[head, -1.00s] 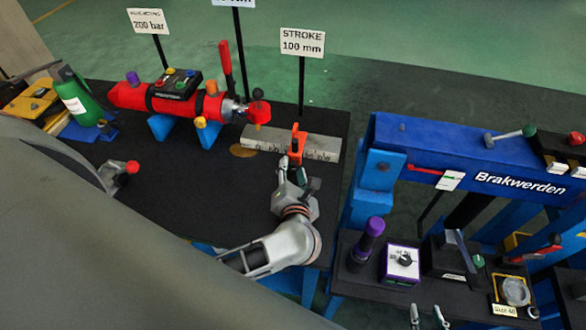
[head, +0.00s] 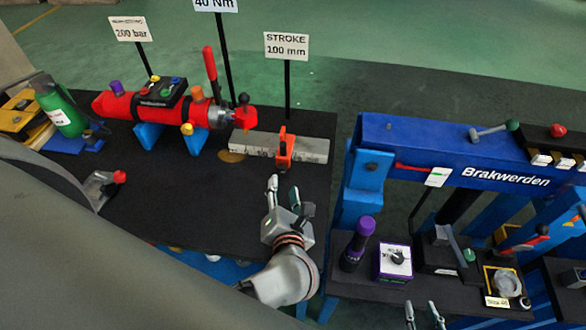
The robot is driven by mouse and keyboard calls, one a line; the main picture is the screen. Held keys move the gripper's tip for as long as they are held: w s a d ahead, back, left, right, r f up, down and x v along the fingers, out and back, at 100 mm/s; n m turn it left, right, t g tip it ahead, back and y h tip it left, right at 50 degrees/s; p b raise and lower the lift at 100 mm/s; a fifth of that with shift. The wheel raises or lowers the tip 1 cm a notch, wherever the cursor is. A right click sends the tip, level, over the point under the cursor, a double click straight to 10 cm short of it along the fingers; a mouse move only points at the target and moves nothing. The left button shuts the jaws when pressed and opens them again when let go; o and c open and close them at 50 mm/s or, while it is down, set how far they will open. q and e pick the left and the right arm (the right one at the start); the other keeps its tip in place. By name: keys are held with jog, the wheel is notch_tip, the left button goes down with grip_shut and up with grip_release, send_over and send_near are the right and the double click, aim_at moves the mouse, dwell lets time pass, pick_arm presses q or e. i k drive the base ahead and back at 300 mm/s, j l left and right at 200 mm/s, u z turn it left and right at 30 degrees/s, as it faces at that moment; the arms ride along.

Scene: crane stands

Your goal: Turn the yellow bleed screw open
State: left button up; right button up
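The yellow bleed screw (head: 187,129) is a small yellow knob low on the front side of the red cylinder (head: 125,104), left of the silver rod end. My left gripper (head: 284,186) is open and empty over the black bench top, pointing away from me. It is just short of the orange slider (head: 285,147) on the grey ruler bar, and well to the right of and nearer than the yellow screw. My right gripper (head: 424,309) shows only its fingertips at the bottom edge; they are apart with nothing between them.
The cylinder rests on blue supports (head: 148,135) and carries purple (head: 117,87) and orange (head: 197,93) knobs. A red upright lever (head: 210,63) and sign posts stand behind. A green bottle (head: 62,112) is at left, a blue press (head: 430,145) at right. The bench middle is clear.

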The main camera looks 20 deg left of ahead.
aim_at(188, 129)
jog(key=k+l, duration=0.7)
jog(key=k, duration=0.2)
